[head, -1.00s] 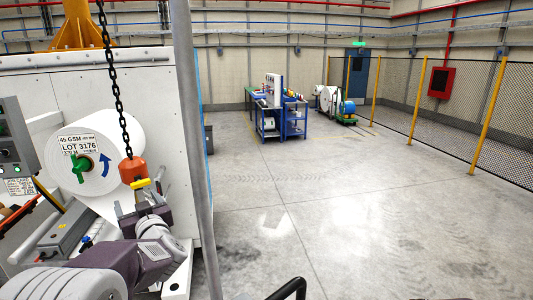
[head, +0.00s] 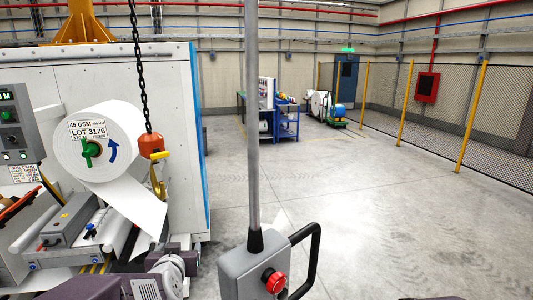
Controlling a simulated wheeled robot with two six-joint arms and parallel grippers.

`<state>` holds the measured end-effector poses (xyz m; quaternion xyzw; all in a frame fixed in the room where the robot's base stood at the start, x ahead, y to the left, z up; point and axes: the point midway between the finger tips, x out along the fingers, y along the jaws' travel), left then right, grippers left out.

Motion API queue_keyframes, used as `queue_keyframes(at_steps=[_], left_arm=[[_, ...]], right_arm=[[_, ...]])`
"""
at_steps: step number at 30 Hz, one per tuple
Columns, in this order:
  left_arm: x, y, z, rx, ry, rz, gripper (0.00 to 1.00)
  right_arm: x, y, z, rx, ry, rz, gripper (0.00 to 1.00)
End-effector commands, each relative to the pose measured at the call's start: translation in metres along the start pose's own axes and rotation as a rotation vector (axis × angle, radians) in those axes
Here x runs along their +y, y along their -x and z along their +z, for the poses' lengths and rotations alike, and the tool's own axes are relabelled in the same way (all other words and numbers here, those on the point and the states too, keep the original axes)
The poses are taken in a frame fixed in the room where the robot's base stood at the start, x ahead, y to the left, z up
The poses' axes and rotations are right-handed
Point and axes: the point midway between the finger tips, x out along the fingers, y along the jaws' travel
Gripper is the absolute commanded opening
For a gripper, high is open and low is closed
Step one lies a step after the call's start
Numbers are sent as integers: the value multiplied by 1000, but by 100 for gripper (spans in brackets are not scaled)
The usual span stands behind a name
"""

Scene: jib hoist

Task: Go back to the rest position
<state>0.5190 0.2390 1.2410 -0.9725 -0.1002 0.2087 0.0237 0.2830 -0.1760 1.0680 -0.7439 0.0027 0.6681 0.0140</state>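My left arm comes in at the bottom left, and only its links show at the lower edge. Its gripper is not visible.
A grey post (head: 252,120) rises from a grey box (head: 254,272) with a red button and black handle, close in front. A control panel (head: 18,125) is at the left. A blue workbench (head: 286,121) stands farther back. The floor at right is clear.

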Motion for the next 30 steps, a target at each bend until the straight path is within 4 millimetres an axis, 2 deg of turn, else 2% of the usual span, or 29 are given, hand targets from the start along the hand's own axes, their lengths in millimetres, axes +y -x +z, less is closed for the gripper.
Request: queue_keyframes(at_steps=[1, 2, 3, 5, 6, 9, 12, 16, 30], left_arm=[[15, 2, 36, -83, -19, 57, 76], [25, 6, 60, -150, -32, 97, 76], [36, 16, 92, -249, -49, 146, 76], [47, 35, 141, -409, -72, 205, 76], [50, 52, 170, -516, -87, 231, 76], [45, 94, 225, -758, -113, 252, 76], [36, 127, 258, -932, -120, 236, 76], [30, 148, 272, -1044, -86, 199, 76], [30, 146, 271, -1042, -71, 193, 76]], right_arm=[[0, -11, 1, 0, 0, 0, 0], [0, -14, 2, 0, 0, 0, 0], [0, -17, 2, 0, 0, 0, 0], [0, -20, 2, 0, 0, 0, 0], [0, -20, 2, 0, 0, 0, 0], [0, -18, 2, 0, 0, 0, 0], [0, -17, 2, 0, 0, 0, 0], [0, -17, 2, 0, 0, 0, 0], [0, -18, 2, 0, 0, 0, 0]])
